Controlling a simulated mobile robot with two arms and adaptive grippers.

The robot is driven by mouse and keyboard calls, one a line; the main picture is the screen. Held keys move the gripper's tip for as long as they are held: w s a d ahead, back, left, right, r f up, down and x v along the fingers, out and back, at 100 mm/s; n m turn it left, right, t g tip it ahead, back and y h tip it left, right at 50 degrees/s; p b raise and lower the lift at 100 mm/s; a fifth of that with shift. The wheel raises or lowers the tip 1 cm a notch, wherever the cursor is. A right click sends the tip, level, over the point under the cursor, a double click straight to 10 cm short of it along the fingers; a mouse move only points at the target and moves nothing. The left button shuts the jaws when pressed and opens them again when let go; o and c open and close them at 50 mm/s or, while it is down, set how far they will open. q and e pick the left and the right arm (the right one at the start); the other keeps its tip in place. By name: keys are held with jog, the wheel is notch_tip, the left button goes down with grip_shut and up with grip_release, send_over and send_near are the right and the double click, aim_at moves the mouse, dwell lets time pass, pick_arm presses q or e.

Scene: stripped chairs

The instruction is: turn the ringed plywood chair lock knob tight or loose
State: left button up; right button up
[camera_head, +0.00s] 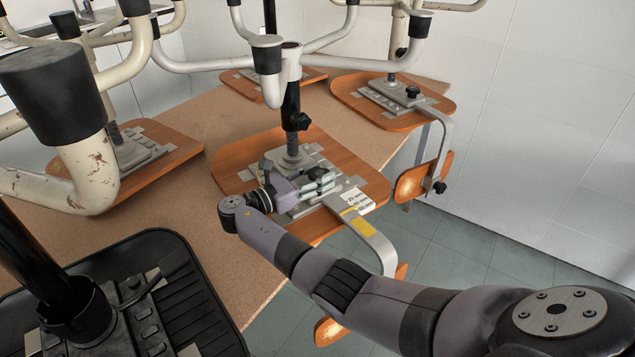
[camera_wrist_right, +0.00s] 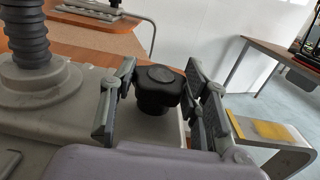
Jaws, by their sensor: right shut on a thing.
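The plywood chair (camera_head: 237,160) lies upside down on the table, its mechanism plate and black column facing up. Its black lock knob (camera_wrist_right: 157,86) stands upright beside the mechanism in the right wrist view. My right gripper (camera_wrist_right: 160,98) has one finger on each side of the knob and is shut on it. In the head view my right gripper (camera_head: 314,184) reaches over the chair's plate, and its fingers largely hide the knob. No ring mark shows around the knob. My left gripper is not in view.
Other upturned chairs with wooden seats (camera_head: 349,99) stand along the table (camera_head: 226,108). A black-seated chair (camera_head: 190,282) is at the lower left. Pale curved legs with black caps (camera_head: 266,55) rise above. A metal back bracket (camera_head: 370,232) with a yellow label overhangs the table edge.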

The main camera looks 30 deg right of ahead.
aim_at(310, 178)
jog(key=shift+m+g, duration=0.3)
jog(key=o, duration=1.2)
jog(key=shift+c, duration=0.2)
jog(key=a, duration=0.7)
jog(key=shift+a, duration=0.2)
